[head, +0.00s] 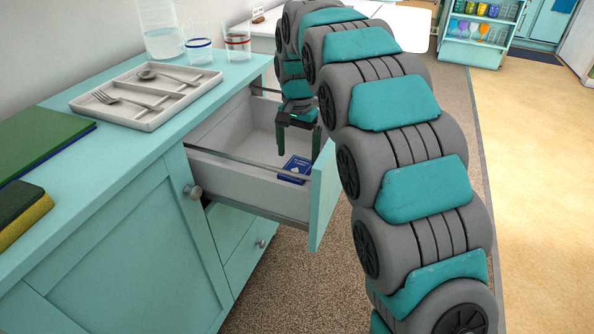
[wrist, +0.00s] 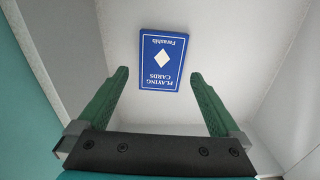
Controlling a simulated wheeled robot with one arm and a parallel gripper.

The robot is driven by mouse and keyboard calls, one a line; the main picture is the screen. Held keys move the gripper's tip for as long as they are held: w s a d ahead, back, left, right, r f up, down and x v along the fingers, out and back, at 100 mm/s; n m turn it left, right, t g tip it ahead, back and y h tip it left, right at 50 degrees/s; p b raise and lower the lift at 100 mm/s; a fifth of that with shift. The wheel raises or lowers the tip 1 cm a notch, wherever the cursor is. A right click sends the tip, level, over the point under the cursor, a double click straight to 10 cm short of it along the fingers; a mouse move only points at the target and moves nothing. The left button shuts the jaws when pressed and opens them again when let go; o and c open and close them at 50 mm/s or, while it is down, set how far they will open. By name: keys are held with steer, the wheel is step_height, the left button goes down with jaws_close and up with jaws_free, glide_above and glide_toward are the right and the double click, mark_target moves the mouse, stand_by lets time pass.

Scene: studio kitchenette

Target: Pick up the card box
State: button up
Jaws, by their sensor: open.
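The card box (head: 296,169) is small and blue with white print. It lies in an open drawer (head: 237,176), close to the drawer's front panel. In the wrist view the card box (wrist: 163,60) lies flat on the white drawer floor, its white diamond and lettering facing up. My gripper (head: 298,154) is open and empty, pointing down into the drawer. In the wrist view its two green fingers (wrist: 160,85) are spread, with the card box beyond and between their tips, apart from them.
On the teal counter stand a cutlery tray (head: 150,122) with a fork and spoon, a glass pitcher (head: 161,30), glasses (head: 199,52), a green book (head: 35,142) and a sponge (head: 20,212). Open floor (head: 535,180) lies to the right.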

mark_target(297, 168)
step_height(297, 168, down, 4)
steer(key=shift+a, duration=0.15)
steer(key=c, duration=1.2)
steer(key=shift+r, duration=0.1)
steer(key=shift+c, duration=0.2)
